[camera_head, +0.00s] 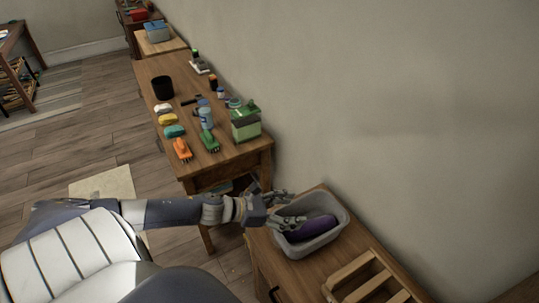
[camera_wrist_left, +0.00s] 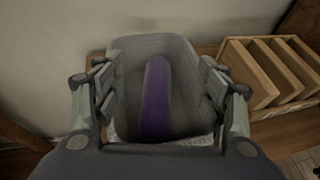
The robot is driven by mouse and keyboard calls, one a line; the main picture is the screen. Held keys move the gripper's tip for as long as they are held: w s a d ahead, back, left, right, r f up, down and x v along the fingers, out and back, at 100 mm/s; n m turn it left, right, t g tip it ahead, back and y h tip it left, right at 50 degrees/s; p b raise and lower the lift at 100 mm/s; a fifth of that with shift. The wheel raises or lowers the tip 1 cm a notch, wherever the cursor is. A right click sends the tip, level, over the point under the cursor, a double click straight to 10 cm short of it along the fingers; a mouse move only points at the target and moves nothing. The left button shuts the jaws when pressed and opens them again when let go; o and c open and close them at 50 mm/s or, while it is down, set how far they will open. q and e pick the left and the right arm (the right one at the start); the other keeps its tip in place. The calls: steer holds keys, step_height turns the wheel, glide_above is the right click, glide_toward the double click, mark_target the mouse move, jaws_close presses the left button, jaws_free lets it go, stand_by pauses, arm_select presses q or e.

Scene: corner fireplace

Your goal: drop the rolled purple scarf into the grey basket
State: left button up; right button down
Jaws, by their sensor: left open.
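The rolled purple scarf (camera_head: 312,228) lies inside the grey basket (camera_head: 341,214) on a small wooden cabinet. In the left wrist view the scarf (camera_wrist_left: 155,95) rests lengthwise near the middle of the basket (camera_wrist_left: 185,60). My left gripper (camera_head: 291,208) is open over the basket's left side in the head view. In the wrist view its fingers (camera_wrist_left: 157,88) stand apart on both sides of the scarf, with a gap to each side. Part of the scarf's near end is hidden by the gripper's body. My right gripper is not in view.
A wooden slatted rack (camera_head: 367,283) stands beside the basket on the cabinet (camera_head: 262,258). A longer wooden table (camera_head: 188,95) behind holds a green-lidded container (camera_head: 246,122), a black cup (camera_head: 163,88), brushes and bottles. The wall (camera_head: 400,100) is close behind the basket.

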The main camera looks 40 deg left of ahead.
arm_select(q)
steer(key=v, duration=0.7)
steer(key=shift+s+a, duration=0.15)
steer(key=s+a+f+n+y+b, duration=0.1)
steer(key=s+a+f+n+y, duration=0.1)
steer(key=a+f+n, duration=0.35)
steer(key=s+a+f+n+y+b, duration=0.1)
steer(key=s+a+f+n+y, duration=0.15)
steer(key=f+n, duration=0.5)
steer(key=s+a+f+n+y, duration=0.1)
steer(key=a+f+n+y, duration=0.25)
steer(key=f, duration=0.55)
steer(key=s+f+n+g+b, duration=0.1)
steer(key=s+f+n+g, duration=0.1)
steer(key=s+f+n, duration=0.6)
steer(key=s+d+f+n+g+b, duration=0.1)
steer(key=s+d+f+n+g, duration=0.1)
steer(key=s+d+f+n, duration=0.35)
steer(key=s+d+f+n+g+b, duration=0.1)
steer(key=s+d+f+n+g, duration=0.15)
steer(key=f, duration=0.55)
steer(key=s+d+f+n+g, duration=0.4)
steer(key=s+d+f+n, duration=0.3)
steer(key=s+d, duration=0.6)
steer(key=shift+d+f+n+h+b, duration=0.4)
steer(key=shift+d+f, duration=0.2)
steer(key=shift+f, duration=0.3)
